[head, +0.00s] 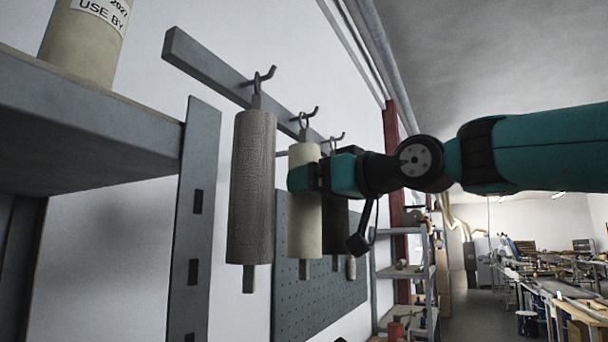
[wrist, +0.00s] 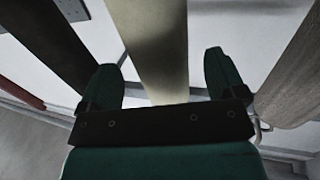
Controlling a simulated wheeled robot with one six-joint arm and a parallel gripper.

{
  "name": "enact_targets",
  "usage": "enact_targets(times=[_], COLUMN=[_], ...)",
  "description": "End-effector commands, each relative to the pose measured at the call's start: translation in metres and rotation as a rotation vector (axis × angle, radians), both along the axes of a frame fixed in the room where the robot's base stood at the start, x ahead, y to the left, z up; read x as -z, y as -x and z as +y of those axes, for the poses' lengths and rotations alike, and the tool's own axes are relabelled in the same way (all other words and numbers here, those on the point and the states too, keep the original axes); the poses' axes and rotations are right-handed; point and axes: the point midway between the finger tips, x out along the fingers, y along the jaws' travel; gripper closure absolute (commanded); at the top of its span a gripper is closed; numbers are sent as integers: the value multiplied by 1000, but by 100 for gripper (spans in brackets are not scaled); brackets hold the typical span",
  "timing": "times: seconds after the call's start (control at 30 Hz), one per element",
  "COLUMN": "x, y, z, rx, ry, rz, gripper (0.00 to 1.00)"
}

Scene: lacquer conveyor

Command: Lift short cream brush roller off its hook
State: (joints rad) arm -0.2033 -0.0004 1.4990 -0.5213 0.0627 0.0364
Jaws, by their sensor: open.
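The cream brush roller (head: 306,228) hangs upright from the middle hook (head: 305,118) of a grey wall rail. My gripper (head: 305,178) is at the upper half of this roller, with one finger across its front in the head view. In the wrist view the cream roller (wrist: 158,45) runs between the two spread fingers of my gripper (wrist: 160,65). Gaps show on both sides of the roller there. The far finger is hidden in the head view.
A grey-brown roller (head: 251,190) hangs close on the left, and a dark roller (head: 338,232) hangs close on the right, partly behind my gripper. A grey shelf (head: 80,125) with a labelled container (head: 85,45) juts out at left. A pegboard (head: 290,300) is behind.

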Motion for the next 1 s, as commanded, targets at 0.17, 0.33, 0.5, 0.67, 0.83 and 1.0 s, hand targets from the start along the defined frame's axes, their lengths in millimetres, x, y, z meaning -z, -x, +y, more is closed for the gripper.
enact_targets(times=[0.17, 0.33, 0.5, 0.67, 0.83, 1.0], x=[-2, -1, 0, 0, 0, 0], y=[-18, -25, -26, -26, -26, -26], z=[16, 23, 23, 23, 23, 23], rx=[-1, 0, 1, 0, 0, 0], ry=[1, 1, 0, 0, 1, 0], rz=[1, -1, -1, -1, -1, 0], gripper=[11, 11, 11, 22, 61, 66])
